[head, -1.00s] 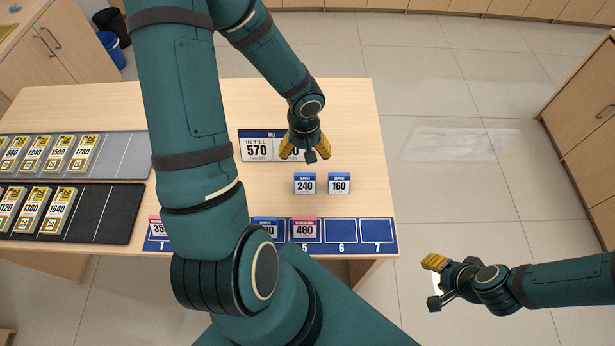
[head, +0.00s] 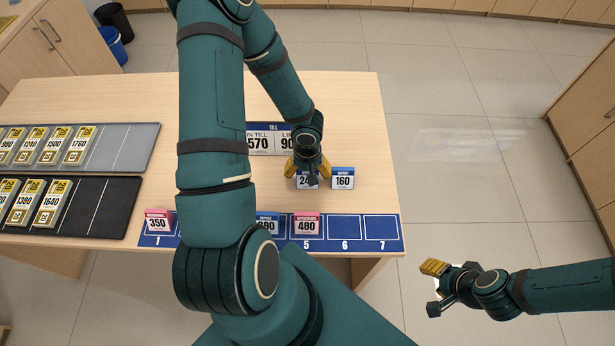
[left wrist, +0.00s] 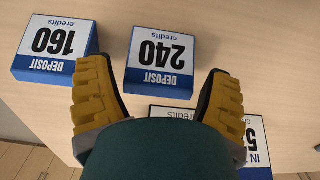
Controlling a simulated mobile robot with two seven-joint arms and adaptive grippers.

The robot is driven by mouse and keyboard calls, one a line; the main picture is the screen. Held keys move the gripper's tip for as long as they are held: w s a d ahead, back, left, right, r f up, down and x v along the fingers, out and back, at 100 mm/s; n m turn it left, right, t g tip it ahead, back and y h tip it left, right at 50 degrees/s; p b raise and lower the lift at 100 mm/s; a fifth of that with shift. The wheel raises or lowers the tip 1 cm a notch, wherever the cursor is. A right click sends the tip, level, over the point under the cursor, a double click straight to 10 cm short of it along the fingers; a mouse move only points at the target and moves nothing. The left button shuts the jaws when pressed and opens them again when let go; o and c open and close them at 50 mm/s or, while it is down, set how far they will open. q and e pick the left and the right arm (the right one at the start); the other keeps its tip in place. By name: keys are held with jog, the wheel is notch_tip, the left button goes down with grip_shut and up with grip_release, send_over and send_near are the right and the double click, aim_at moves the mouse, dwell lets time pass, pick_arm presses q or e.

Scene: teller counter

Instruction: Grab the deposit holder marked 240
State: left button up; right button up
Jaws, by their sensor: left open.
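The deposit holder marked 240 (head: 305,182) is a small white and blue block on the table, partly hidden under my left gripper in the head view. In the left wrist view the 240 holder (left wrist: 161,58) shows upside down, ahead of and between the two yellow fingers. My left gripper (head: 307,168) is open, with its fingers on either side of the holder's near space and nothing held. In the left wrist view the open gripper (left wrist: 158,95) does not visibly touch the holder. My right gripper (head: 436,288) is off the table at the lower right; its jaw state is unclear.
The 160 deposit holder (head: 343,178) stands close to the right of 240. The till sign (head: 262,140) lies behind. A blue numbered strip (head: 374,228) carries several holders, including the pink 480 (head: 307,224) and 350 (head: 158,220). Slots 6 and 7 are empty.

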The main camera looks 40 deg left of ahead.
pick_arm(q)
jog(key=shift+f, duration=0.45)
jog(key=c, duration=0.9)
